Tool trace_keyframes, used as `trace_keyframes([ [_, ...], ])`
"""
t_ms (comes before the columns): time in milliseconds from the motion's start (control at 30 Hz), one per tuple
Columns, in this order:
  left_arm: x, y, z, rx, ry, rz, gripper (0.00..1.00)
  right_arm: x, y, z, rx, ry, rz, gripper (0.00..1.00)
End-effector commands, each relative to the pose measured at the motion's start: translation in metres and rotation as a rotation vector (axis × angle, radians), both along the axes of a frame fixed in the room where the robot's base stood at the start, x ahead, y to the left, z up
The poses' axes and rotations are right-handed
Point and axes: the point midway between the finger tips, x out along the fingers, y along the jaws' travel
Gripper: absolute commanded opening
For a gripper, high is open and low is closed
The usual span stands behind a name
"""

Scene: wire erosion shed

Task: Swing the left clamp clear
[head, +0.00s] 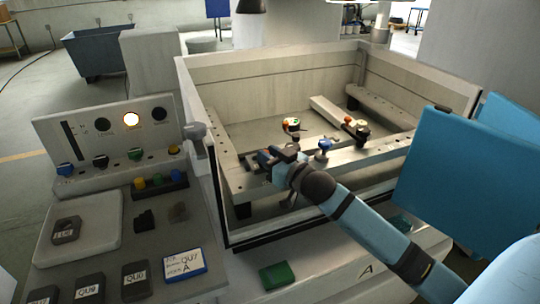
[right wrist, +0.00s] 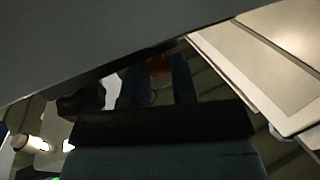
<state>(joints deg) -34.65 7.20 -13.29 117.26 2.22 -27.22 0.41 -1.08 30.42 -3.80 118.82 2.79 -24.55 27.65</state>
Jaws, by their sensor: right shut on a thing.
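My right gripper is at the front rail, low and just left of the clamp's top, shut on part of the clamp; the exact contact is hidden. In the right wrist view a dim orange round part (right wrist: 159,66) shows between the dark fingers. A second clamp (head: 355,126) with an orange-red knob stands farther right. My left gripper is not in view.
A blue knob (head: 323,145) stands on the front rail close to my right gripper. The tank wall (head: 208,165) rises at the left. A control panel (head: 108,130) with a lit orange lamp and a bench with labelled blocks (head: 134,278) stand beyond it.

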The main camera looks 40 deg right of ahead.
Motion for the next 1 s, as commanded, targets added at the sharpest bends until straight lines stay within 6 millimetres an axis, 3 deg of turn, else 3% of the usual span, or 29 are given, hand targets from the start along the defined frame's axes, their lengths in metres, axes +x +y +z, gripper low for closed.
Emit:
trace_keyframes([
  [400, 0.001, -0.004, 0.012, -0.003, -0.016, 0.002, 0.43, 0.014, -0.002, 0.002, 0.006, -0.003, -0.192, 0.0],
  [867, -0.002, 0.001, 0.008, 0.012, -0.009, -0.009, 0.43, 0.016, -0.003, 0.001, 0.001, 0.002, -0.221, 0.0],
  [900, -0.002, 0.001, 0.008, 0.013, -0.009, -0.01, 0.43, 0.016, -0.003, 0.001, 0.001, 0.002, -0.221, 0.31],
  [1000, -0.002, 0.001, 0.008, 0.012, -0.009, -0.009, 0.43, 0.016, -0.003, 0.001, 0.001, 0.002, -0.221, 0.48],
])
